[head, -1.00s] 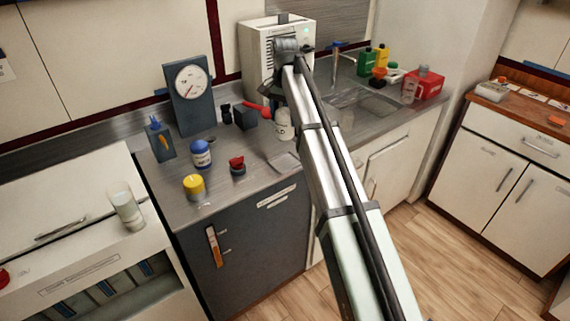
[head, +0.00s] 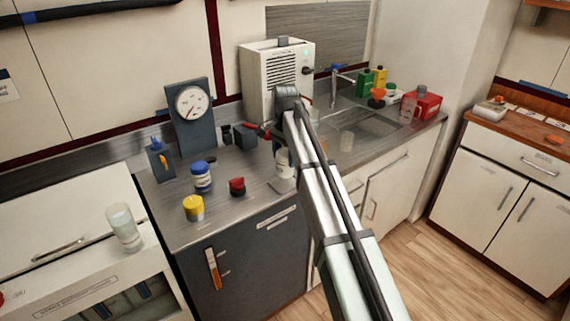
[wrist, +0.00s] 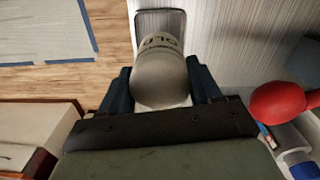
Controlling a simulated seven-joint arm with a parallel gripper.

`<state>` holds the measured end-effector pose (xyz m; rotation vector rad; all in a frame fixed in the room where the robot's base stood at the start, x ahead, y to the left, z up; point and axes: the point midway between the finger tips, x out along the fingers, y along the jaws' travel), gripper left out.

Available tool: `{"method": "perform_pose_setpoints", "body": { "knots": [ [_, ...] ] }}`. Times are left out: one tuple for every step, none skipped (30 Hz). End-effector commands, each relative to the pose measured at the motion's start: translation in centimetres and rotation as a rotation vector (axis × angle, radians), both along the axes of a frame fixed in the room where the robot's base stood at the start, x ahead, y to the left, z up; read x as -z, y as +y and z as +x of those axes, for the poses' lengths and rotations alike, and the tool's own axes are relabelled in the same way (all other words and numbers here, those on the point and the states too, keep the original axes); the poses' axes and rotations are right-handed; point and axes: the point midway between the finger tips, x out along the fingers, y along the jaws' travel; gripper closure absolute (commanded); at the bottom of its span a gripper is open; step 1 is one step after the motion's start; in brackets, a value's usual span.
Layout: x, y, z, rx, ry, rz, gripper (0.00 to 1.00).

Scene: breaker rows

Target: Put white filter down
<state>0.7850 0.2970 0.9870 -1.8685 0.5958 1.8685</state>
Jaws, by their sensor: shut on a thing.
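The white filter (wrist: 160,80) is a pale cylinder with dark lettering, held between the two dark fingers of my gripper (wrist: 159,68) in the wrist view. In the head view the filter (head: 283,158) shows beside my arm, just above the grey counter. My arm hides part of it, and my fingers are hard to make out there. A small grey rimmed plate or mat (head: 281,186) lies on the counter right below the filter. In the wrist view the plate (wrist: 176,18) shows behind the filter. I cannot tell whether the filter touches it.
A red-capped jar (head: 237,187), a blue-capped jar (head: 202,180) and a yellow pot (head: 194,208) stand to the left. A dial gauge (head: 191,105) and a white vented box (head: 272,75) stand behind. A sink (head: 365,128) lies to the right. A red rounded thing (wrist: 280,101) is close in the wrist view.

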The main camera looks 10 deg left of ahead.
Motion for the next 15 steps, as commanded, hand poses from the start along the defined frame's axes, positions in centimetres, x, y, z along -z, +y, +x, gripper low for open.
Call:
{"method": "perform_pose_setpoints", "body": {
  "knots": [
    [0.5,0.0,-0.1,0.0,0.001,-0.001,0.68],
    [0.8,0.0,-0.1,0.0,0.001,0.0,0.68],
    [1.3,0.0,-0.1,0.0,0.001,-0.001,0.68],
    [1.7,0.0,-0.1,0.0,0.0,0.0,0.68],
    [2.1,0.0,-0.1,0.0,0.0,0.0,0.68],
    [2.6,0.0,-0.1,0.0,0.001,0.0,0.68],
    [2.9,0.0,-0.1,0.0,0.001,0.0,0.68],
    [3.1,0.0,-0.1,0.0,0.001,-0.001,0.68],
    [3.2,0.0,0.0,0.0,0.0,0.0,0.68],
    [3.2,0.0,0.0,0.0,0.0,0.0,0.68],
    [3.2,0.0,0.0,0.0,0.0,0.0,0.68],
    [3.2,0.0,0.0,0.0,-0.001,0.001,0.68],
    [3.2,0.0,0.0,0.0,-0.001,0.001,0.68],
    [3.2,0.0,0.0,0.0,-0.001,0.001,0.68],
    [3.2,0.0,0.0,0.0,-0.001,0.001,0.68]
  ]
}}
